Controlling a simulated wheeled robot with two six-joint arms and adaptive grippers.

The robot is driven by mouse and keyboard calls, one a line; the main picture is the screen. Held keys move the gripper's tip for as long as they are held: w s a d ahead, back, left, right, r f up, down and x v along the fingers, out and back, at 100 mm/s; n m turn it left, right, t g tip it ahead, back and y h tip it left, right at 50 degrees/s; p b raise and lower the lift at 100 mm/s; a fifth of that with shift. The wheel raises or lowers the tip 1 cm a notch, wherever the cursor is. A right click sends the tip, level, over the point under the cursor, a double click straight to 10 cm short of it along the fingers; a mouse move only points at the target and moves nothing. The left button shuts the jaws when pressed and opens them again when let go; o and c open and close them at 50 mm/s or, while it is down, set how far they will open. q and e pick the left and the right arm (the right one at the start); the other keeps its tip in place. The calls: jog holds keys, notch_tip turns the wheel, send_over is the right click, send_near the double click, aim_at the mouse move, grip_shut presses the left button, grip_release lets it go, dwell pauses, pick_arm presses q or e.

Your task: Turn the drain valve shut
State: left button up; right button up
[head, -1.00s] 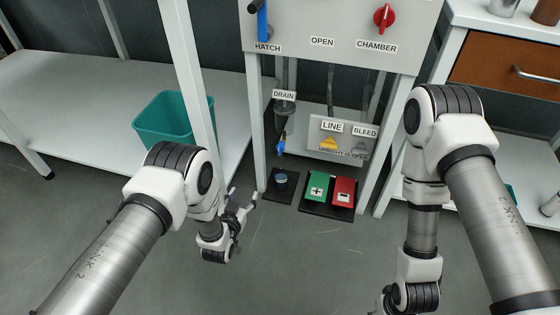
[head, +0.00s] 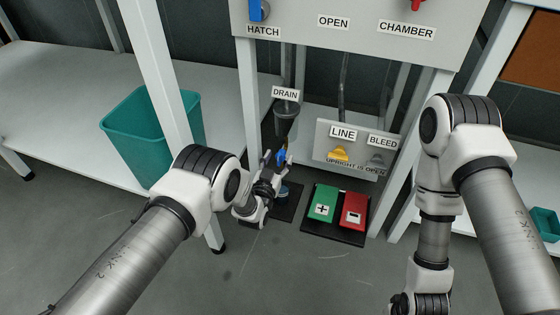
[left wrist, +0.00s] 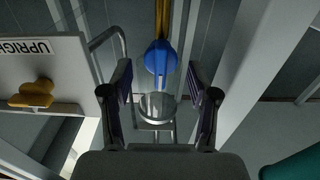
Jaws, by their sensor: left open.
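The drain valve's blue handle (head: 281,157) hangs below the grey drain funnel (head: 287,118), under the DRAIN label (head: 285,94). My left gripper (head: 273,163) is open close to the handle, partly overlapping it in the head view. In the left wrist view the blue handle (left wrist: 160,58) appears ahead, centred between the open fingers (left wrist: 161,95), with a brass-coloured stem beyond it. I see no finger clearly touching it. My right gripper is out of the frame; only its arm shows.
A small cup (head: 284,193) stands on a dark mat below the drain. Beside it are green (head: 322,203) and red (head: 354,211) pedals. A panel with yellow LINE (head: 340,155) and grey BLEED handles is to the right. A teal bin (head: 150,137) stands left.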

pick_arm(q)
jog(key=shift+w+d+f, duration=0.1)
jog(key=shift+w+d, duration=0.05)
jog(key=shift+w, duration=0.55)
jog(key=c, duration=1.1)
jog(key=shift+c, duration=0.2)
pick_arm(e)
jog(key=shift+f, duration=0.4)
